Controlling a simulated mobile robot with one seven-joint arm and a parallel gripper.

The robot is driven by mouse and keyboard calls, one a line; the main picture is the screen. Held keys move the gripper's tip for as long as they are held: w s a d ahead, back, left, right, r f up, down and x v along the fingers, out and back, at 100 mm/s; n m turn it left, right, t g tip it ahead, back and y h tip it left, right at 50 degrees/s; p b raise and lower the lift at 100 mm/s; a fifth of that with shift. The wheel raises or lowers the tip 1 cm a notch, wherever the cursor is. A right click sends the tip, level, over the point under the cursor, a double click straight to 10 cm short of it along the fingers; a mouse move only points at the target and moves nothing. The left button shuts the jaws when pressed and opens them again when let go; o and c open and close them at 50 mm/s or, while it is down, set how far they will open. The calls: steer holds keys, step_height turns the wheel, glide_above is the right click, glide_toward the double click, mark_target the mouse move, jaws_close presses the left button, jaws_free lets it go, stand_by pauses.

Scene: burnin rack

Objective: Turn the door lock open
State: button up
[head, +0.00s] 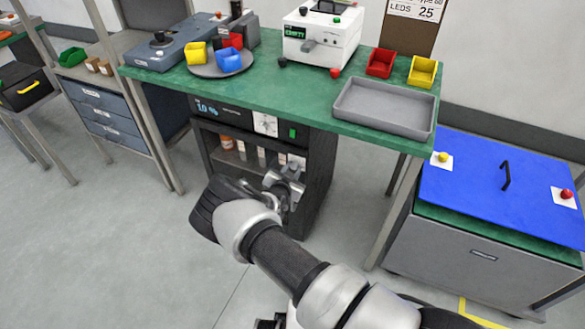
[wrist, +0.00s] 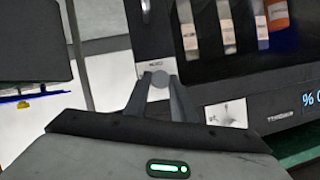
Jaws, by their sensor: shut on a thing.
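The dark cabinet (head: 318,185) stands under the green bench, and bottles show behind its front. In the wrist view the door lock (wrist: 158,81) is a small round grey knob on a pale labelled plate (wrist: 155,67) on the cabinet front (wrist: 146,38). My gripper (wrist: 159,84) has its two fingers shut on the knob, one on each side. In the head view my gripper (head: 287,182) is at the right part of the cabinet front and hides the lock. I cannot tell how far the lock is turned.
Above the door is a control panel with a display (head: 207,108) and a white-plated switch (head: 265,124). The green bench top (head: 290,100) overhangs the cabinet. A blue-lidded box (head: 480,195) stands to the right. The floor to the left is clear.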

steer(key=m, duration=0.1)
steer(key=m+y, duration=0.1)
steer(key=m+t, duration=0.1)
steer(key=shift+d+f+y+b, duration=0.2)
steer(key=shift+f+y+b, duration=0.05)
steer(key=shift+y+b, duration=0.05)
steer(key=m+b, duration=0.1)
steer(key=m+t+b, duration=0.1)
steer(key=m+y+b, duration=0.1)
steer(key=shift+d+f+m+t, duration=0.1)
steer(key=shift+f+m+t, duration=0.2)
steer(key=shift+t, duration=0.1)
steer(key=m+t+b, duration=0.1)
steer(key=m+b, duration=0.3)
steer(key=b, duration=0.1)
steer(key=shift+f+t+y+b, duration=0.15)
steer(key=shift+t+y+b, duration=0.15)
steer(key=shift+t+y, duration=0.1)
steer(key=shift+m+t+b, duration=0.5)
steer(key=shift+m+b, duration=0.55)
steer(key=shift+m, duration=0.15)
steer(key=shift+r, duration=0.2)
steer(key=o, duration=1.1)
steer(key=shift+c, duration=0.2)
steer(key=shift+s+f, duration=0.1)
steer(key=shift+s, duration=0.1)
